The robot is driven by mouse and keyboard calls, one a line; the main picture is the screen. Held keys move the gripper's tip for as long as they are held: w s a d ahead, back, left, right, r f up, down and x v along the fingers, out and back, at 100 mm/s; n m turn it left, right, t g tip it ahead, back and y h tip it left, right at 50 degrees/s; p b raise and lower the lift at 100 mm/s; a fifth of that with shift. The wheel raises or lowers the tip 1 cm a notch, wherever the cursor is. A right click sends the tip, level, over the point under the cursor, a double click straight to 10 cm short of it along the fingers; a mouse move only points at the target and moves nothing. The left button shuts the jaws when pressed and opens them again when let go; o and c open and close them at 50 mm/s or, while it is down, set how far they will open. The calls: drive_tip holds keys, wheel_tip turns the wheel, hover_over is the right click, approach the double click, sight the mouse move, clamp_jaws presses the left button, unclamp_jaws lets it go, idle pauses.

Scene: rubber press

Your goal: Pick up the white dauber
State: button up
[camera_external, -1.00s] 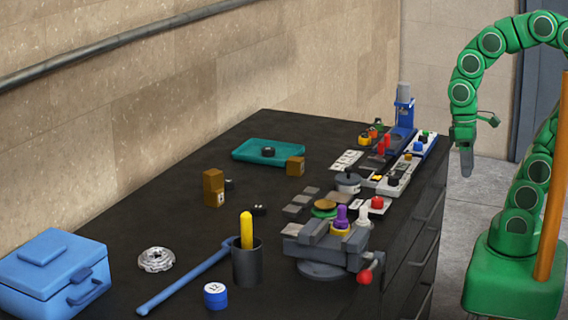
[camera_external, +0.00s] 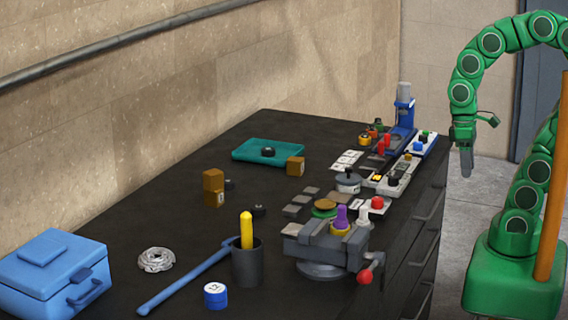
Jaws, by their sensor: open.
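The white dauber (camera_external: 363,214) stands upright at the near right part of the black bench, just behind the grey vise and to the right of a purple dauber (camera_external: 341,217). A red-topped piece (camera_external: 377,203) is close behind it. Its lower part is partly hidden by the vise. My gripper (camera_external: 466,172) hangs pointing down beyond the bench's right edge, well to the right of the white dauber and apart from it. It is open and holds nothing that I can see.
The grey vise (camera_external: 325,250) with a red-ended handle stands in front of the daubers. A dark cup (camera_external: 247,265) with a yellow stick is to its left. A blue press (camera_external: 402,120) stands at the far right. A blue box (camera_external: 52,275) is at the left.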

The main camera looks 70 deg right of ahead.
drive_tip(key=shift+d+r+m+h, duration=0.1)
drive_tip(key=shift+d+m+h, duration=0.2)
drive_tip(key=shift+d, duration=0.6)
drive_tip(key=n+t+y, duration=0.1)
drive_tip(key=n+y, duration=1.1)
drive_tip(key=n, duration=0.6)
approach(363, 217)
drive_tip(key=shift+s+d+r, duration=0.1)
drive_tip(key=shift+s+r, duration=0.5)
drive_tip(key=shift+r, duration=0.25)
drive_tip(key=shift+w+d+f+t, duration=0.2)
drive_tip(key=shift+w+f+t, duration=0.1)
drive_tip(key=shift+t, duration=0.1)
drive_tip(key=shift+w+x, duration=0.2)
drive_tip(key=shift+x, duration=3.6)
drive_tip(key=shift+a+r, duration=0.1)
